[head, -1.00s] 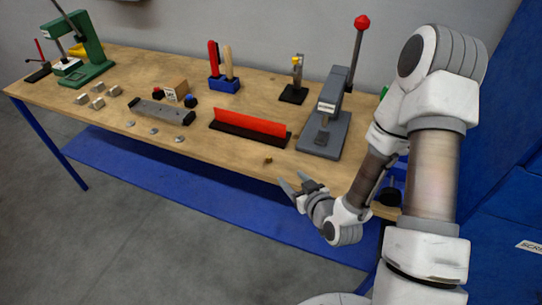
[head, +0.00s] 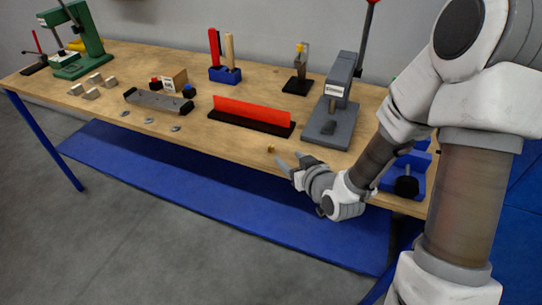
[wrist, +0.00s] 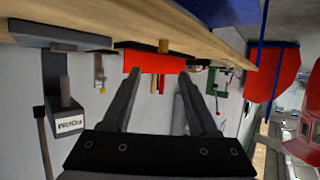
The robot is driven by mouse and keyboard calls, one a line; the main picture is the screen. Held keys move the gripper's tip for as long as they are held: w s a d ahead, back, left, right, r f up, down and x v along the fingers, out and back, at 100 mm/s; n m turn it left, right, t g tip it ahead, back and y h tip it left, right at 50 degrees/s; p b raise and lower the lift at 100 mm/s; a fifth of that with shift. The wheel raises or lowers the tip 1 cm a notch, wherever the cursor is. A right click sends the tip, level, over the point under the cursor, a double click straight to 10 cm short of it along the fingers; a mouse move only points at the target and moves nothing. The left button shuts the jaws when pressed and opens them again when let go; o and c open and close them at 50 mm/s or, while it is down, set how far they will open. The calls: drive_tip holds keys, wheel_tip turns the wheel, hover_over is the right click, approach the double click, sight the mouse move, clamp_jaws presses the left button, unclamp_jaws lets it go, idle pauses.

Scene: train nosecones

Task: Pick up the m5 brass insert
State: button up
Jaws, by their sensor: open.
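The m5 brass insert (head: 271,149) is a tiny gold-coloured piece standing on the wooden bench (head: 190,157) near its front edge. My gripper (head: 287,160) is open and empty at the bench's front edge, just right of the insert and apart from it. In the wrist view, which shows the scene upside down, the insert (wrist: 163,46) appears beyond the fingertips (wrist: 158,77), roughly in line with the gap between them. Nothing hides the insert in either view.
A red bar on a black base (head: 250,113) lies behind the insert. A grey lever press (head: 333,115) stands behind my gripper. A blue holder (head: 407,180) is at the right end. Several grey pieces and a grey fixture (head: 160,102) lie left. The bench around the insert is clear.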

sight(271, 145)
drive_tip(key=shift+w+a+f+b, duration=0.1)
drive_tip(key=shift+f+b, duration=0.25)
drive_tip(key=shift+b, duration=0.55)
drive_tip(key=x, duration=0.7)
drive_tip(key=shift+r, duration=0.15)
drive_tip(key=shift+a+x, duration=0.15)
drive_tip(key=shift+x, duration=1.2)
drive_tip(key=shift+a+x, duration=0.15)
drive_tip(key=shift+x, duration=1.25)
clamp_jaws()
drive_tip(key=shift+r, duration=0.1)
